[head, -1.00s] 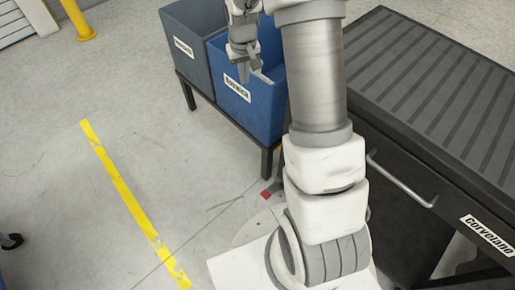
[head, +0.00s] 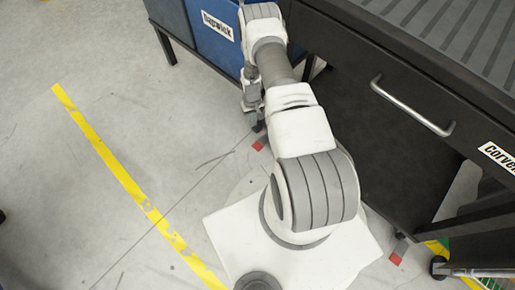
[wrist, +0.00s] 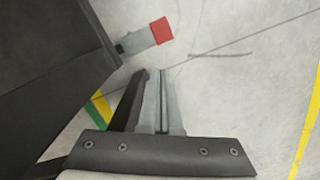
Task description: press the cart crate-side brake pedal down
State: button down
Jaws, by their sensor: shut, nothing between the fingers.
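The cart (head: 395,120) is a dark cabinet with a grey ribbed top at the right of the head view. Its crate-side brake pedal (head: 258,145) shows a red tip low by the floor. In the wrist view this pedal (wrist: 161,31) is a grey lever with a red end, sticking out from the cart's dark side. My gripper (head: 258,125) points down just above and beside the pedal in the head view. In the wrist view my gripper (wrist: 157,75) is shut and empty, its tips apart from the pedal in the picture. The height gap is unclear.
Blue crates (head: 215,35) stand on a dark rack (head: 165,45) behind my gripper. A second red-tipped pedal (head: 396,258) is at the cart's near end. A metal drawer handle (head: 412,107) juts from the cart. The floor left of the cart, with a yellow line (head: 110,160), is clear.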

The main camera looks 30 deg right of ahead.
send_near(256, 143)
jog(key=shift+d+r, duration=0.1)
jog(key=shift+r, duration=0.15)
jog(key=shift+s+b, duration=0.1)
jog(key=shift+b, duration=0.2)
jog(key=shift+s+f+b, duration=0.15)
jog(key=shift+f+b, duration=0.85)
jog(key=shift+f, duration=0.75)
jog(key=shift+s+f+b, duration=0.15)
jog(key=shift+f+b, duration=0.8)
jog(key=shift+f, duration=0.8)
notch_tip(256, 143, down, 3)
jog(key=shift+f, duration=0.2)
jog(key=w, duration=0.1)
jog(key=w+r, duration=0.1)
jog(key=w, duration=0.1)
jog(key=shift+d, duration=0.2)
